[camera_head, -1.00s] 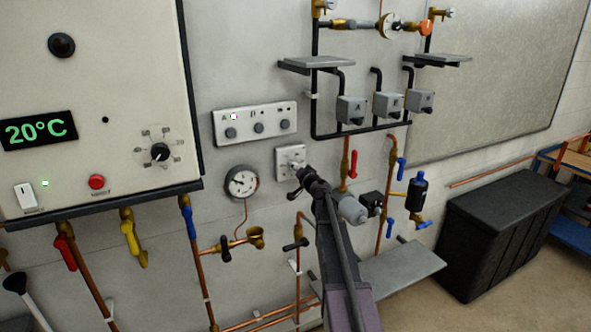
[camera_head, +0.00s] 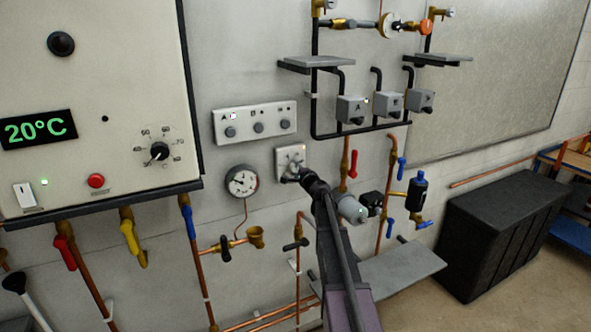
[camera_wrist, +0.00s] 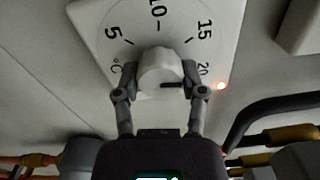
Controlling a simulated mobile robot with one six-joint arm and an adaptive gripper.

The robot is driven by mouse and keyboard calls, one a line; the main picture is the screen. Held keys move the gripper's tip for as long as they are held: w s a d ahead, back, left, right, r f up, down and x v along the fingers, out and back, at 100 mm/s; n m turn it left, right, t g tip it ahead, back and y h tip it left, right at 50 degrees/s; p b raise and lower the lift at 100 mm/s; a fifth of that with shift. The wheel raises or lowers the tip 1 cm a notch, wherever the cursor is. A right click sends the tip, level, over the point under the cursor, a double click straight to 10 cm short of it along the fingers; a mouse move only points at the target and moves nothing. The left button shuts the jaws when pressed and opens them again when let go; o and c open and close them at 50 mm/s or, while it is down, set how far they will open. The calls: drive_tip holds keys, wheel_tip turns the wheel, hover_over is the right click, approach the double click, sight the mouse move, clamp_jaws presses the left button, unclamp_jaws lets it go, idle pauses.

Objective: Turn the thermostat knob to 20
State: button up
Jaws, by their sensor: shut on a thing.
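The thermostat is a white square plate (camera_head: 284,155) on the wall, and it fills the top of the wrist view (camera_wrist: 100,18). Its dial reads 5, 10, 15 and 20, with °C at the lower left. The white round knob (camera_wrist: 158,64) sits in the dial's middle. A dark line on the knob points right, towards the 20 side. My gripper (camera_wrist: 160,84) is shut on the knob, one finger on each side. In the head view my gripper (camera_head: 297,174) reaches the plate from the lower right and hides the knob.
A pressure gauge (camera_head: 242,181) is close at the left. A panel with several round buttons (camera_head: 255,122) is above. Red (camera_head: 354,163) and blue (camera_head: 401,168) valve levers and pipes stand to the right. A grey shelf (camera_head: 395,273) lies below. The boiler display (camera_head: 38,130) reads 20°C.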

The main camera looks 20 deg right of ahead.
drive_tip(key=m, duration=0.3)
drive_tip(key=shift+m, duration=0.4)
drive_tip(key=shift+w, duration=0.1)
drive_tip(key=o, duration=1.2)
drive_tip(key=shift+c, duration=0.2)
drive_tip(key=shift+s, duration=0.25)
drive_tip(key=s, duration=1.1)
drive_tip(key=shift+s+d, duration=0.15)
drive_tip(key=shift+s, duration=0.2)
